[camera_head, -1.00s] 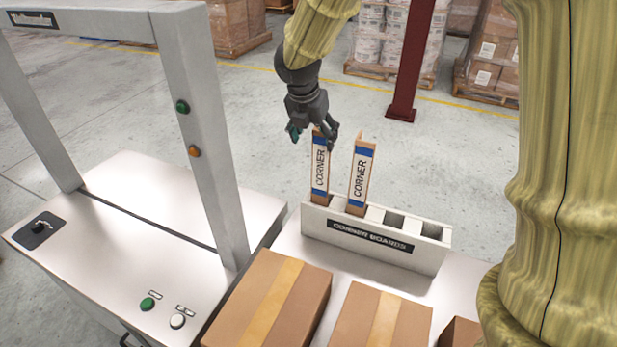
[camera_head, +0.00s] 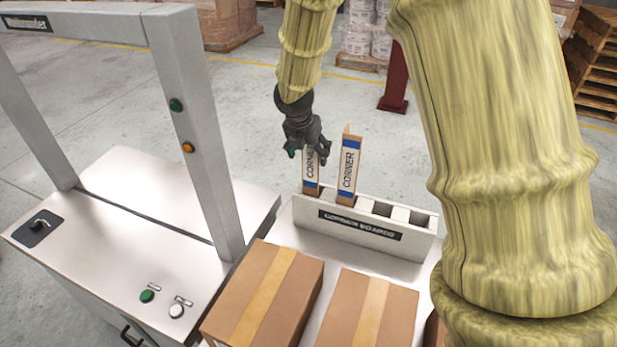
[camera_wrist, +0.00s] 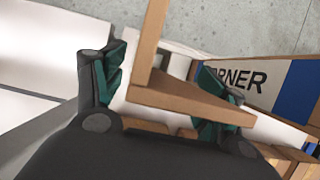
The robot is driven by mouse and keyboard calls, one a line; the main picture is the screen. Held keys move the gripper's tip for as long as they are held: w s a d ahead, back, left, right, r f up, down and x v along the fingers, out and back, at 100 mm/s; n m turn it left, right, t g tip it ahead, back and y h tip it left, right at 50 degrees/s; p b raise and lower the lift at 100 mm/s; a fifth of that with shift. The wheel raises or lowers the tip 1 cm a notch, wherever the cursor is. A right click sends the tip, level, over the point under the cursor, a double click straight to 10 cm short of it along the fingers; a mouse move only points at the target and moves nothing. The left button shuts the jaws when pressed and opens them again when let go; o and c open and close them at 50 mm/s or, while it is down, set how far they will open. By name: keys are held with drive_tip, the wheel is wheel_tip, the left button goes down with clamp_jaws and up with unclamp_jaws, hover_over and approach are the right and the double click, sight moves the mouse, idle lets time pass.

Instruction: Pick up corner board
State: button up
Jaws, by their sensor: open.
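Two corner boards stand upright in a holder (camera_head: 420,247) labelled "CORNER BOARDS". The left corner board (camera_head: 311,172) is brown with a white "CORNER" label and blue bands; its top is hidden by my gripper (camera_head: 307,155). The right corner board (camera_head: 348,170) stands clear beside it. In the wrist view, my gripper (camera_wrist: 170,95) is open, its teal-padded fingers on either side of a brown L-shaped board edge (camera_wrist: 185,100). A labelled board (camera_wrist: 240,80) lies just right of the right finger. I cannot tell whether the fingers touch the board.
Cartons (camera_head: 265,300) stand in front of the holder on the table. A grey machine with an upright frame (camera_head: 190,130) stands at the left. The holder's right slots (camera_head: 383,208) are empty. A dark red post (camera_head: 394,85) and pallets (camera_head: 597,70) stand behind.

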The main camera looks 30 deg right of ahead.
drive_tip(key=shift+w+d+f, duration=0.1)
drive_tip(key=shift+d+f, duration=0.1)
drive_tip(key=shift+f, duration=0.15)
drive_tip(key=shift+s+d, duration=0.15)
drive_tip(key=shift+s, duration=0.05)
drive_tip(key=shift+w+f, duration=0.1)
drive_tip(key=shift+w, duration=0.1)
drive_tip(key=shift+c, duration=0.8)
drive_tip(key=c, duration=1.2)
